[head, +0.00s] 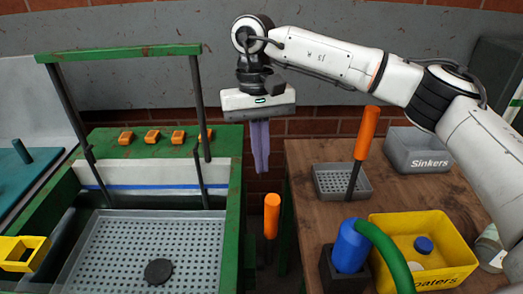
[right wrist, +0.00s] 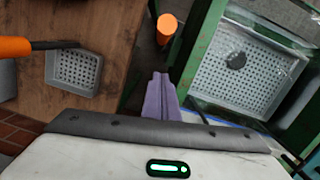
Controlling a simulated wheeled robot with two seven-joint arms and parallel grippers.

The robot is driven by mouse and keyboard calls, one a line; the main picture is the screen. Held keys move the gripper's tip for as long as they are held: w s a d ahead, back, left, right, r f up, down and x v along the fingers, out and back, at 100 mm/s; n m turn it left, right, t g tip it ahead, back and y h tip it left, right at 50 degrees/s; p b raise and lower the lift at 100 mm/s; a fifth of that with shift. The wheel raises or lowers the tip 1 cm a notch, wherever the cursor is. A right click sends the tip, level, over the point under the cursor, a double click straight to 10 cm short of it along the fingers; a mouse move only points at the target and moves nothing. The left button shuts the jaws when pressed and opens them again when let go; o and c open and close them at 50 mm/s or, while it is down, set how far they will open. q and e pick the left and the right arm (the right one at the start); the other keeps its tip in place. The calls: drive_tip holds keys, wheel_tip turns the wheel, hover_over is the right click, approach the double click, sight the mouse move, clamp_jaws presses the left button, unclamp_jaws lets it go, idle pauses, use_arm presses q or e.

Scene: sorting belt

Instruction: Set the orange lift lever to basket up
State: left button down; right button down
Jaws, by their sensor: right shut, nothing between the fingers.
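An orange lever handle (head: 271,215) stands upright in the gap between the green-framed tank (head: 231,235) and the wooden table. It also shows in the right wrist view (right wrist: 167,27); its base is hidden. A grey perforated basket (head: 205,235) sits in the tank, with a black disc (head: 158,272) on it. My right gripper (head: 262,171) is shut and empty, its purple fingers pointing down, above and behind the lever and apart from it. In the right wrist view its fingertips (right wrist: 160,75) are near the tank's edge. My left gripper is not in view.
A second orange handle (head: 367,133) on a dark rod rises by a small grey perforated basket (head: 342,168) on the table (head: 310,155). A yellow bin (head: 455,228), a blue nozzle (head: 350,245) with green hose and a grey Sinkers bin (head: 415,150) stand there too. Orange blocks (head: 152,136) line the tank's back.

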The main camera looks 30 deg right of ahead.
sight(267, 195)
drive_tip(key=shift+s+a+f+p, duration=0.2)
drive_tip(key=shift+s+f, duration=0.55)
drive_tip(key=shift+f, duration=0.25)
drive_tip(key=shift+s+a+f+p, duration=0.15)
drive_tip(key=shift+s+f, duration=0.6)
drive_tip(key=shift+f, duration=0.3)
drive_tip(key=shift+s+a+f+p, duration=0.2)
drive_tip(key=shift+s+f, duration=0.55)
drive_tip(key=shift+f, duration=0.25)
